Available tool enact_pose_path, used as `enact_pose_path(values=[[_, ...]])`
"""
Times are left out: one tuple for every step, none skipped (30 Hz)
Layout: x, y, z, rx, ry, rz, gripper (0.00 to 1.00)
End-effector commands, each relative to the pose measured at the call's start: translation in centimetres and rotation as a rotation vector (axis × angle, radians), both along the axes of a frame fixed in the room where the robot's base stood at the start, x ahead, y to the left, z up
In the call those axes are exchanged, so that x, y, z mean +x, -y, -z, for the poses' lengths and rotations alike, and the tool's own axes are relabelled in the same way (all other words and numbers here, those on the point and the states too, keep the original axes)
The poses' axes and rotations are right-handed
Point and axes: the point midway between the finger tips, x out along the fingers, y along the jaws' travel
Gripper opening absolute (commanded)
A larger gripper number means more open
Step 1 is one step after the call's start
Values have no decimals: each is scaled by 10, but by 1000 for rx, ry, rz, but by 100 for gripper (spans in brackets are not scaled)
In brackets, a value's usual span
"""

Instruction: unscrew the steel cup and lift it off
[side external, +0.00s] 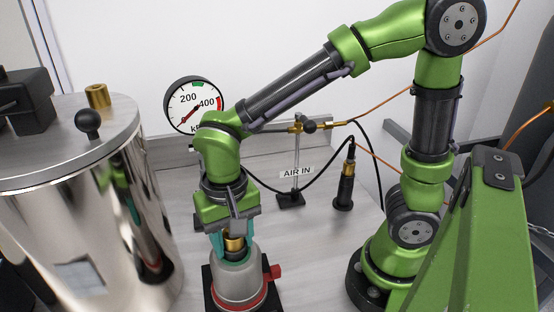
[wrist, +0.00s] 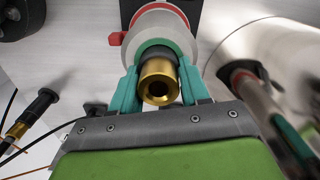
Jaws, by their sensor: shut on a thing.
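A grey steel-looking cup (side external: 237,284) with a rounded shoulder stands upright at the bottom centre of the side view. It also shows at the top of the wrist view (wrist: 161,25). Above it are a dark neck and a brass top (wrist: 159,82) with a round hole. My gripper (side external: 232,243) points down over it, with teal fingers (wrist: 160,76) on both sides of the dark neck, close to the grey shoulder. The fingers are shut on this neck piece; their exact contact is partly hidden. I cannot tell whether the cup's thread is engaged.
A red ring and red tab (side external: 274,272) sit low on the cup, above a black base (side external: 212,298). A large shiny vessel (side external: 85,190) stands close on the left. Behind are a pressure gauge (side external: 195,105), an AIR IN stand (side external: 296,173) and a black-and-brass hose fitting (side external: 346,185).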

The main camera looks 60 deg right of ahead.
Motion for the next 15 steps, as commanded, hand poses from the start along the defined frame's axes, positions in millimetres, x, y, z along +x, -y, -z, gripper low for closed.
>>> enact_pose_path(values=[[0, 0, 0, -1, -2, -73, 0], [0, 0, 0, -1, -2, -121, 0], [0, 0, 0, -1, -3, -185, 0], [0, 0, 0, -1, -3, -234, 0], [0, 0, 0, -1, -2, -282, 0], [0, 0, 0, -1, -2, -344, 0], [0, 0, 0, -1, -3, -387, 0], [0, 0, 0, -1, -3, -426, 0], [-1, 0, 0, -1, -3, -471, 0], [-1, 0, 0, -1, -4, -499, 0], [-1, 0, 0, -1, -4, -520, 0], [-1, 0, 0, -1, -4, -540, 0], [-1, 0, 0, -2, -4, -550, 0], [-1, 0, 0, -1, -5, -555, 0], [-1, 0, 0, -1, -5, -556, 0]])
